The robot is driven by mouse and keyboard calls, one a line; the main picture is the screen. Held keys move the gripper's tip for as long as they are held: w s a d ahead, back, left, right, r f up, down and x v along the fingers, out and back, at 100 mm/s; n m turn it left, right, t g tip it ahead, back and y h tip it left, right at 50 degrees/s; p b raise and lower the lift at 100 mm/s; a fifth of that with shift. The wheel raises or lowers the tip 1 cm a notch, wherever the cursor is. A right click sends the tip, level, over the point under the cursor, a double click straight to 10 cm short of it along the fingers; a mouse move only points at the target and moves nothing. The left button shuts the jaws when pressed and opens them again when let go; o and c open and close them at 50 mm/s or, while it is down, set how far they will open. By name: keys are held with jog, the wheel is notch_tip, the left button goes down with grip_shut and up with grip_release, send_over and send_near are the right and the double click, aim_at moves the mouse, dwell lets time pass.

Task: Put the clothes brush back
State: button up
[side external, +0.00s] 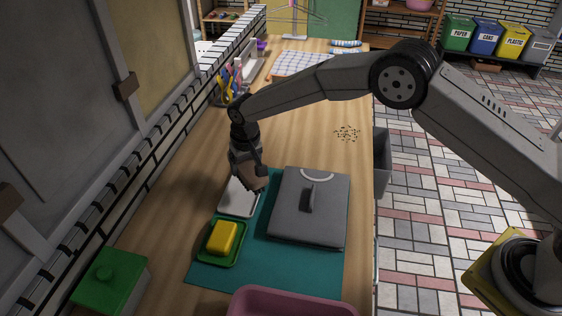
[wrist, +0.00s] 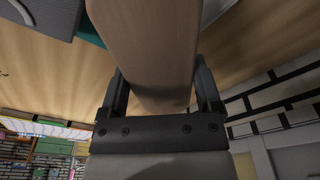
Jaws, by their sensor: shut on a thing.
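My gripper (side external: 258,184) is shut on a brown wooden block-like thing, which I take to be the clothes brush (wrist: 145,50). In the wrist view it fills the top middle between both fingers (wrist: 160,95); bristles cannot be made out. In the side external view it is mostly hidden by the gripper. The gripper is over the right part of a white tray (side external: 236,204) on the teal mat (side external: 258,262); whether the brush touches the tray cannot be told.
A yellow block (side external: 222,237) sits on a green tray (side external: 209,256) in front. A pink bin (side external: 290,300) and green box (side external: 108,272) stand nearer. Bare wood lies behind, with dark specks (side external: 346,133).

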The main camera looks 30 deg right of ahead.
aim_at(241, 167)
jog(key=shift+w+a+f, duration=0.25)
jog(key=shift+w+f, duration=0.6)
jog(key=shift+f, duration=0.2)
jog(key=shift+w+f, duration=0.15)
jog(key=shift+f, duration=1.6)
jog(key=shift+f, duration=0.2)
jog(key=o, duration=1.1)
